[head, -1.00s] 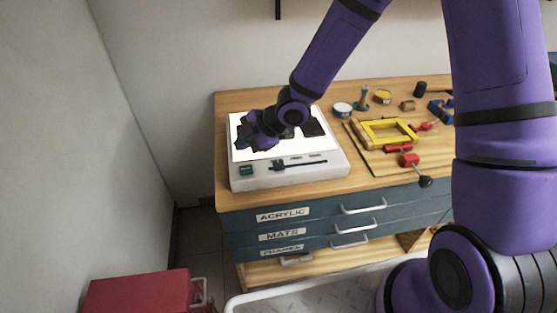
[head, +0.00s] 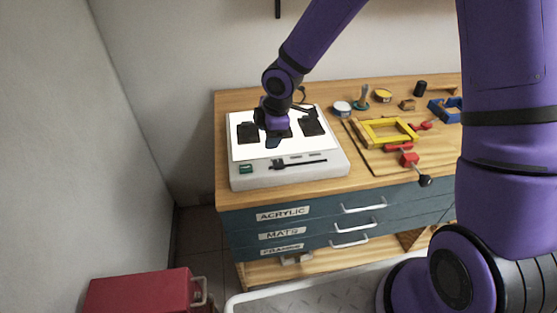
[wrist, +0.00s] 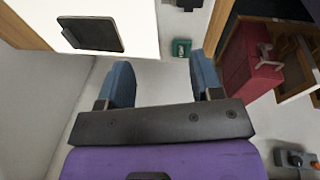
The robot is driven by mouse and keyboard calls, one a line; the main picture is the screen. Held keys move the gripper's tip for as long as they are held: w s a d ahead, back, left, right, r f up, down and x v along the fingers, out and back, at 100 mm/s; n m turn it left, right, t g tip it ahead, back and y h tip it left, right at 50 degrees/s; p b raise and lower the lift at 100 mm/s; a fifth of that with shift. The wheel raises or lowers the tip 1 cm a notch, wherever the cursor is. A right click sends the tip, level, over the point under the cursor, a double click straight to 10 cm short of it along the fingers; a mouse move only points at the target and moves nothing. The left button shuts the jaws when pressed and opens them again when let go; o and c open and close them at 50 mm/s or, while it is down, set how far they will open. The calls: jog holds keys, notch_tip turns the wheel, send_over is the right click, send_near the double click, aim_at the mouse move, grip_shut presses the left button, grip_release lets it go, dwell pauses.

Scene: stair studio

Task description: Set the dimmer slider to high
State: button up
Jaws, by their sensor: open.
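The white light box (head: 338,169) lies on the workbench with its panel glowing. On its front strip is the dimmer slider (head: 279,163), a dark knob at the left end of a dark slot that runs right. In the wrist view, a dark part at the top edge (wrist: 188,4) looks like the slider, mostly cut off. A green button (head: 246,170) sits left of the slider and also shows in the wrist view (wrist: 181,48). My gripper (head: 273,141) hangs over the front of the glowing panel, behind the slider. In the wrist view its blue fingers (wrist: 163,77) are apart with nothing between them.
Dark flat pieces (head: 248,133) lie on the panel on both sides of my gripper. A yellow frame (head: 372,131), red clamps (head: 408,160) and small jars stand to the right. A red box (head: 140,292) is on the lower left. The box's front strip is clear.

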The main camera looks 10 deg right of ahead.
aim_at(279, 163)
jog(key=f, duration=0.3)
jog(key=s+d+f+m+g+h, duration=0.1)
jog(key=f, duration=0.2)
jog(key=s+d+f+g+h, duration=0.1)
jog(key=f, duration=0.1)
jog(key=shift+d+f, duration=0.1)
jog(key=shift+f, duration=0.3)
jog(key=shift+c, duration=0.2)
